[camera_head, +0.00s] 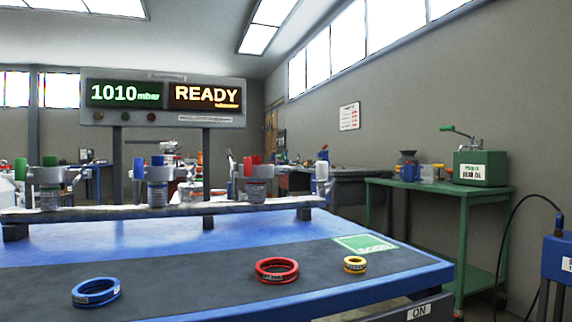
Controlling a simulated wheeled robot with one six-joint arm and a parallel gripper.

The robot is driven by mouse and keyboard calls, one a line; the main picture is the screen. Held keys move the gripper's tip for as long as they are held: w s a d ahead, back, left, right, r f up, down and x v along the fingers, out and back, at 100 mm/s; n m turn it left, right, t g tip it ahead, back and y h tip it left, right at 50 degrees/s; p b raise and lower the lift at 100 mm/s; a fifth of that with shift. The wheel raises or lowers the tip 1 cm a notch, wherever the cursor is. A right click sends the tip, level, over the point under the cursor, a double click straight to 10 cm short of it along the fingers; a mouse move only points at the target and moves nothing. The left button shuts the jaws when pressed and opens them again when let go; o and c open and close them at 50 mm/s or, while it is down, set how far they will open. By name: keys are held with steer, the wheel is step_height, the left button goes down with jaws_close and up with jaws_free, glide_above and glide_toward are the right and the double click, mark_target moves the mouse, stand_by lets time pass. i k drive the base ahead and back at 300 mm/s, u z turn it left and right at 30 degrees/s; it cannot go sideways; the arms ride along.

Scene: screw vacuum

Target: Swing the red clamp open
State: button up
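The red clamp (254,168) is on the rail across the blue bench, right of the middle of the row of fittings. Its red top stands above a grey metal body. A pale lever-like part shows close to its left side, and a thin bar runs to its right. It is too small for me to tell whether it is swung open or closed. My gripper is not in view.
The rail (130,214) also carries green (49,180) and blue (157,180) clamps and a white-handled part (321,172). Blue (95,301), red (277,281) and yellow (355,269) rings lie on the dark mat. A display (163,101) reads 1010 mbar, READY.

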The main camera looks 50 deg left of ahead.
mark_target(247, 170)
steer(key=i, duration=0.1)
steer(key=u, duration=1.3)
